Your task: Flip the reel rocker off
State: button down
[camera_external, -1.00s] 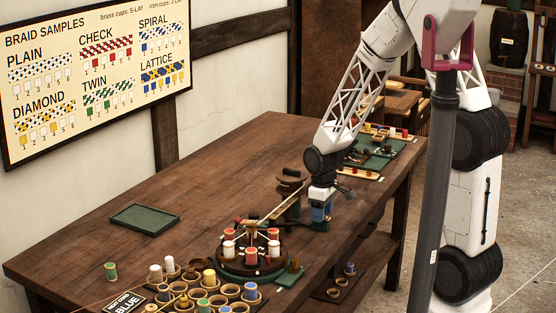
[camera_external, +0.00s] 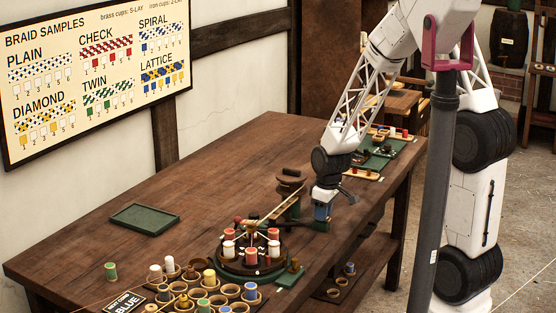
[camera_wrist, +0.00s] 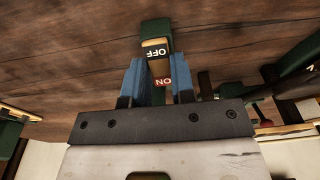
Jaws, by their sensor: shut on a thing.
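The reel rocker (camera_wrist: 157,64) stands between my blue fingers in the wrist view. It has a black part marked OFF, a red part marked ON, and a green housing behind. My gripper (camera_wrist: 158,78) is shut on it, with one finger on each side, the ON part lying nearer to the palm. In the external view my gripper (camera_external: 322,212) is low over the table's right edge, at the small green housing (camera_external: 321,226). The rocker's face is hidden there, and its tilt is hard to tell.
A round braiding stand (camera_external: 252,262) with red and white bobbins is left of my gripper. A dark post with a reel (camera_external: 290,190) stands close beside it. Cups and bobbins (camera_external: 205,295) fill the front. A green tray (camera_external: 145,219) lies left; the table's middle is clear.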

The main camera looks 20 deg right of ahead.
aim_at(329, 218)
jog(key=shift+s+d+t+y, duration=0.1)
jog(key=shift+t+y, duration=0.3)
jog(key=c, duration=1)
grip_release()
jog(key=shift+o, duration=0.2)
jog(key=shift+r, duration=0.1)
jog(key=shift+v, duration=3.75)
